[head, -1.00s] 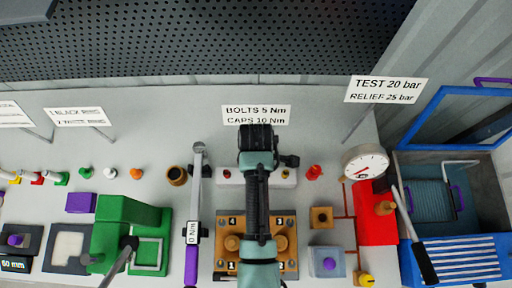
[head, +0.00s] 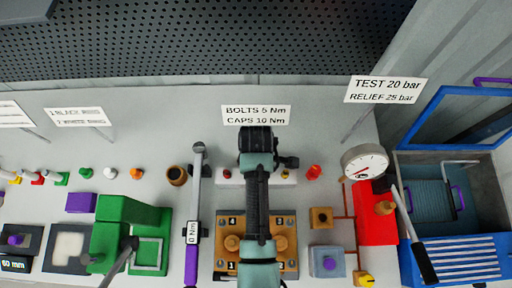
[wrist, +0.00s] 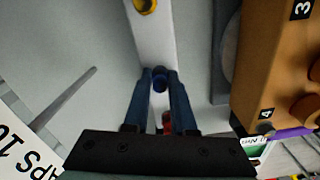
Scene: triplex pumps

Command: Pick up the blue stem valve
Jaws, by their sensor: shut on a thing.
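The blue stem valve (wrist: 159,78) shows in the wrist view as a small dark blue round end at the white rail (wrist: 152,40). My gripper (wrist: 160,72) has its two dark blue fingers on either side of it, shut on it. The lower part of the valve is hidden between the fingers, and I cannot tell whether it is clear of the rail. In the head view my arm covers the gripper, the valve and the middle of the white rail (head: 230,178).
A yellow-topped piece (wrist: 146,5) and a red piece (wrist: 167,122) are in line with the valve. The orange numbered block (wrist: 272,70) stands close to the right in the wrist view. A torque wrench (head: 195,190) lies left of my arm; a gauge (head: 364,162) is right.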

